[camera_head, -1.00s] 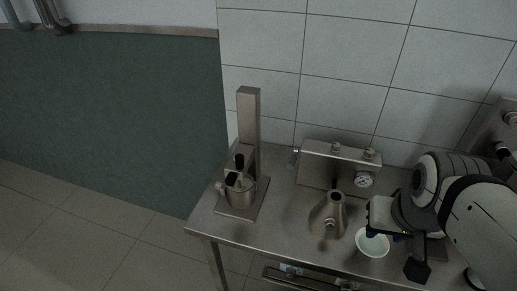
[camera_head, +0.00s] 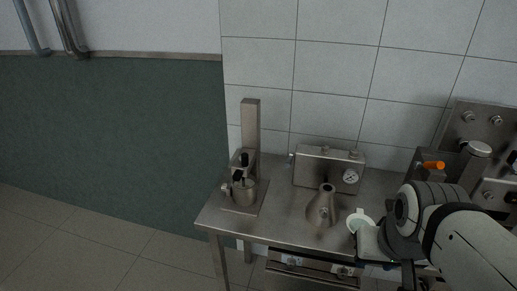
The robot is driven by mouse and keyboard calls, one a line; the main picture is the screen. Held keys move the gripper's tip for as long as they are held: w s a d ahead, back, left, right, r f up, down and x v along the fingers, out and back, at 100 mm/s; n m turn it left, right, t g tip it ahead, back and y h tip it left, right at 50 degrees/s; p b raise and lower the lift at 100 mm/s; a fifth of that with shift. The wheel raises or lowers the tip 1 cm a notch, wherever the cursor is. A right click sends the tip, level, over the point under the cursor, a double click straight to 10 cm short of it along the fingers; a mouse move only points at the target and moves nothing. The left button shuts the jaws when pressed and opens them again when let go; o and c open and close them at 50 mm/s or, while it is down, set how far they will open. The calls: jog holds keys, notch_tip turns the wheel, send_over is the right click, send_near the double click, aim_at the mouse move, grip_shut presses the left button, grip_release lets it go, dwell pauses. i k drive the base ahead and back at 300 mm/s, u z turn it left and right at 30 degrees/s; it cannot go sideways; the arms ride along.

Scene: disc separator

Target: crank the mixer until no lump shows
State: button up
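The mixer (camera_head: 251,130) stands at the left end of the steel table, with a tall square column on a base plate. A metal pot (camera_head: 244,194) sits at its foot, and black-handled parts (camera_head: 243,160) show above the pot. The pot's inside is too small and dark to tell whether lumps show. My gripper (camera_head: 372,244) is at the right front of the table, far from the mixer, beside a small pale bowl (camera_head: 361,223). My arm partly hides that area. I cannot tell whether the fingers are open or touch the bowl.
A conical metal vessel (camera_head: 322,207) stands between the mixer and the bowl. Behind it is a metal box with a dial gauge (camera_head: 350,176). A machine with an orange handle (camera_head: 433,165) is at the right. The steel table (camera_head: 281,213) has bare space beside the mixer.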

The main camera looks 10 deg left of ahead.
aim_at(243, 159)
jog(key=u, duration=0.1)
jog(key=i, duration=0.95)
jog(key=z, duration=0.05)
